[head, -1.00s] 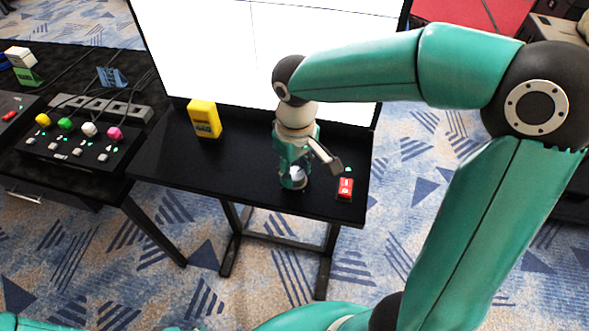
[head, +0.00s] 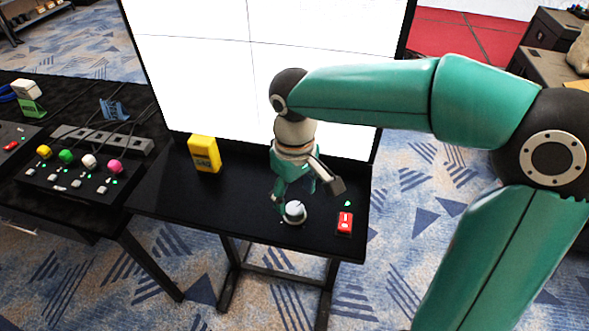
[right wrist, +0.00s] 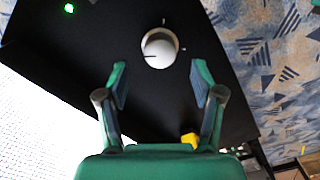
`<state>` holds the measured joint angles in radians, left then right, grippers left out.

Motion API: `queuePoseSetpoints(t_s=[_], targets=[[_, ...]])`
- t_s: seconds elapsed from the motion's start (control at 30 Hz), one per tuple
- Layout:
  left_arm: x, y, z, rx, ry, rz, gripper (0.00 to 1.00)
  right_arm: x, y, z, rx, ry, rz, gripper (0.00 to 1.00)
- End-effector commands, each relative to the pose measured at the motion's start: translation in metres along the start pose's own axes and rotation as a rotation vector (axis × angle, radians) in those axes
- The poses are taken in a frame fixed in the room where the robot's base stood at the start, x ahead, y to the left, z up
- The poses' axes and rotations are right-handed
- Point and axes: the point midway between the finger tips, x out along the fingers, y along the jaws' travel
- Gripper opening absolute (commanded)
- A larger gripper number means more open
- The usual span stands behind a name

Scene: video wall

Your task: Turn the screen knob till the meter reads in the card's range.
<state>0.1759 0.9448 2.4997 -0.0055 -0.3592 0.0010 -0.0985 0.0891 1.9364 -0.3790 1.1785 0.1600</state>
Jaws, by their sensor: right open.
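The knob (head: 294,212) is a white round cap with a dark mark, on the black table in front of the screen. It also shows in the right wrist view (right wrist: 160,48). My right gripper (head: 280,198) is open just behind and above the knob. In the right wrist view its two fingers (right wrist: 160,75) are apart, with nothing between them, and the knob lies just beyond the tips. A yellow boxed device, seemingly the meter (head: 204,154), stands at the table's back left; its reading is too small to tell. I cannot make out a card. My left gripper is not in view.
The big white screen (head: 200,60) stands behind the black table (head: 165,200). A red switch box (head: 345,223) and a small green light lie right of the knob. On the left table, a box with several coloured buttons (head: 70,170) stands near a power strip.

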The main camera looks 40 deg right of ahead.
Motion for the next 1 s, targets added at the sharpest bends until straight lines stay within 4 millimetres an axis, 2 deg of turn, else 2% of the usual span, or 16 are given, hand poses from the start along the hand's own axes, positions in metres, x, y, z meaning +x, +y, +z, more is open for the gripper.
queuePoseSetpoints(t_s=[0.03, 0.2, 0.4, 0.6, 1.0], targets=[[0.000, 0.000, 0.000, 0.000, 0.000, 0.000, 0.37, -0.012, 0.000, -0.001, -0.001, 0.007, 0.000, 0.67], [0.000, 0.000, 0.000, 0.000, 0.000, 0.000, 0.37, -0.046, -0.001, -0.001, -0.002, 0.005, -0.001, 0.67], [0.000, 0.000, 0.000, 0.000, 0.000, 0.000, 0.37, -0.071, -0.001, 0.000, -0.002, 0.002, -0.001, 0.67], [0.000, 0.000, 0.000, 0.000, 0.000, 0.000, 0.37, -0.078, 0.000, 0.000, -0.001, -0.001, -0.001, 0.67], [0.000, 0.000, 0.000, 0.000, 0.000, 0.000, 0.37, -0.078, 0.000, 0.000, -0.001, -0.001, -0.001, 0.67]])
